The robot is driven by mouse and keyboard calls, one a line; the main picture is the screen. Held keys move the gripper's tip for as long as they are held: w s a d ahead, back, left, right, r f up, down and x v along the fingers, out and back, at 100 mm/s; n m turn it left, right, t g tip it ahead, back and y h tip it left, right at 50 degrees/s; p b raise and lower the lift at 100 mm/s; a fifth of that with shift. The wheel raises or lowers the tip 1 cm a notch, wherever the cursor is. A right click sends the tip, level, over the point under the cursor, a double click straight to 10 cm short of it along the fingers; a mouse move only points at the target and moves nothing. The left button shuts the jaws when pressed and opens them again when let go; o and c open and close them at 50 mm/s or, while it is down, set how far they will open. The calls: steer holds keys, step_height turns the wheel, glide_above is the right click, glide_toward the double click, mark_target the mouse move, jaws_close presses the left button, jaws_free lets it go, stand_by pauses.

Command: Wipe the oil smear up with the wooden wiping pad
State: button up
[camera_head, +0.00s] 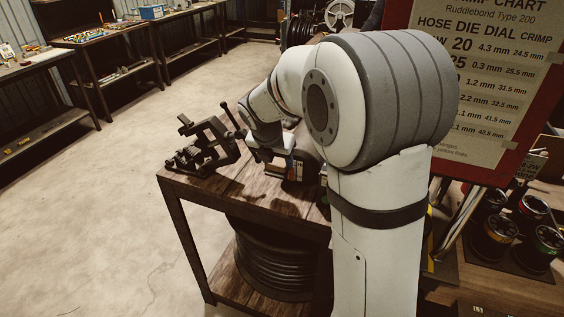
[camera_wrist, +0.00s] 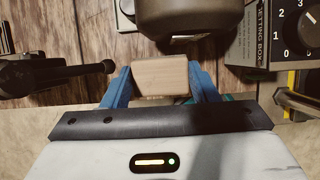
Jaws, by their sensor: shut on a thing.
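The wooden wiping pad (camera_wrist: 160,77) is a pale brown block between the two blue fingers of my gripper (camera_wrist: 161,84) in the wrist view. The gripper is shut on it, one finger at each side. In the head view, my gripper (camera_head: 280,165) is low over the wooden bench top (camera_head: 228,196), partly hidden by my arm. I cannot tell whether the pad touches the wood. Dark patches show on the bench top near the gripper, but I cannot tell which is the oil smear.
A dark metal vise-like tool (camera_head: 205,148) stands at the bench's left corner. In the wrist view, a box with a numbered dial (camera_wrist: 283,40) is at the right and a dark rounded housing (camera_wrist: 190,16) lies ahead. A coiled hose (camera_head: 272,262) sits below the bench.

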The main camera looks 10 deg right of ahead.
steer(key=shift+w+a, duration=0.1)
steer(key=shift+r, duration=0.1)
steer(key=shift+f+b, duration=2.1)
steer(key=shift+f, duration=2.65)
steer(key=shift+f, duration=0.3)
steer(key=shift+d, duration=0.3)
steer(key=shift+s+d+p, duration=0.3)
steer(key=shift+s+d, duration=0.55)
steer(key=shift+d, duration=0.25)
steer(key=shift+s+d+p, duration=0.3)
steer(key=shift+s+d, duration=0.5)
steer(key=shift+d, duration=0.25)
steer(key=shift+w+a+p, duration=0.15)
steer(key=shift+w+a, duration=0.65)
steer(key=shift+a, duration=0.35)
steer(key=shift+w+a+p, duration=0.15)
steer(key=shift+w+a, duration=0.65)
steer(key=shift+a, duration=0.35)
